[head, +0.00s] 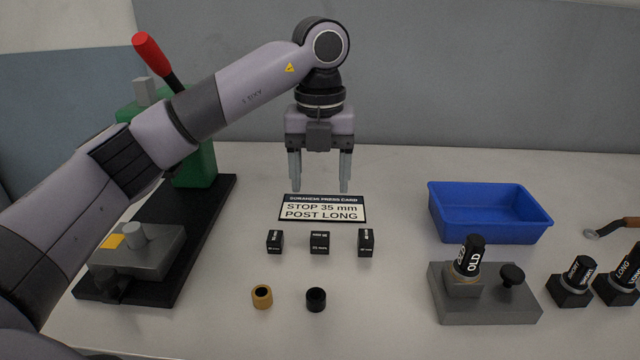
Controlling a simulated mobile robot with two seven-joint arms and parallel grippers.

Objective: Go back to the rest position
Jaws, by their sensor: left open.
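My left gripper (320,184) hangs pointing down over the middle of the table. Its two grey fingers are apart and nothing shows between them. It is above or just behind the press card (323,209), which reads "STOP 35 mm POST LONG". I cannot tell the exact height of the fingertips over the table. My left arm comes in from the lower left and bends down at the wrist. My right gripper is not in view.
A green press (196,165) with a red-tipped lever stands at left, partly behind my arm. Small black blocks (319,243) and two rings (262,296) lie in front of the card. At right are a blue bin (490,225), a grey fixture (488,312) and labelled black posts (570,290).

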